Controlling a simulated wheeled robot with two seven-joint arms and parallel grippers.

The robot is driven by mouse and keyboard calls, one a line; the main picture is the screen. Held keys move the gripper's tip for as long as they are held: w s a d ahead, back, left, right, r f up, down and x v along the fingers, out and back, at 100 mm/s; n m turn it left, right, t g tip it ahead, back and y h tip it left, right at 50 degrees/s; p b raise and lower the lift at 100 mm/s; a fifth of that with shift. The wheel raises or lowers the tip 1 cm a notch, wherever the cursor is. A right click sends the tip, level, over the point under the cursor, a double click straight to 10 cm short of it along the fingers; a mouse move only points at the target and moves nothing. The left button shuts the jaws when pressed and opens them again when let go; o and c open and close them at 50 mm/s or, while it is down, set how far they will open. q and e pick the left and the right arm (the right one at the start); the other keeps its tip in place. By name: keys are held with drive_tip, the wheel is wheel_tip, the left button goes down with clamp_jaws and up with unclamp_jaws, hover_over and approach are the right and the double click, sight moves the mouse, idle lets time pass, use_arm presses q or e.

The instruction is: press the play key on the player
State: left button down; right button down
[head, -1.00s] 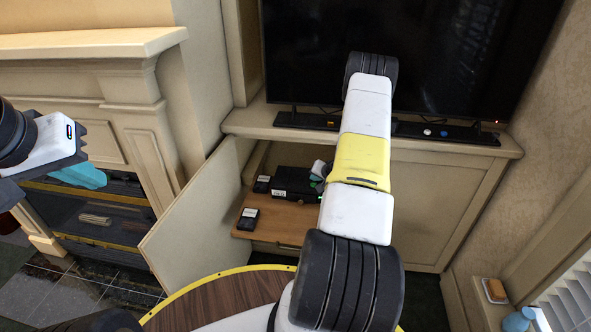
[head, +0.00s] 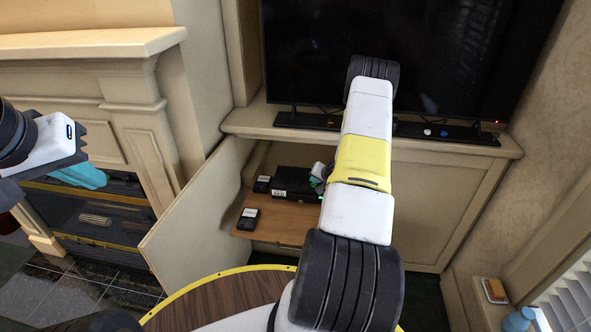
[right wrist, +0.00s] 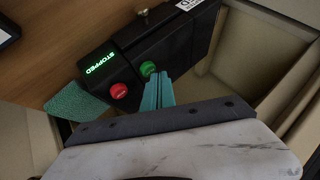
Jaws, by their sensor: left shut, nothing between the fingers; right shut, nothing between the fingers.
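The player (head: 293,181) is a black box on a wooden shelf inside the open cabinet. In the right wrist view the player (right wrist: 178,42) has a green-lit display (right wrist: 100,63) reading STOPPED, a red key (right wrist: 119,90) and a green key (right wrist: 148,69). Key labels are too small to read. My right gripper (right wrist: 158,88) is shut and empty, its teal fingertips right at the lower edge of the green key; I cannot tell whether they touch. In the head view it is mostly hidden behind my right arm. My left gripper (head: 80,176) is shut and empty, before the fireplace.
Small dark boxes (head: 248,219) lie on the shelf (head: 277,228) left of the player. An open cabinet door (head: 200,220) stands to the left. A television (head: 420,55) stands above on the cabinet top (head: 458,147).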

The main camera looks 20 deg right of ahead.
sight(315, 186)
drive_tip(key=shift+f, duration=0.35)
idle(0.5)
drive_tip(key=shift+r, duration=0.8)
drive_tip(key=shift+r, duration=2.5)
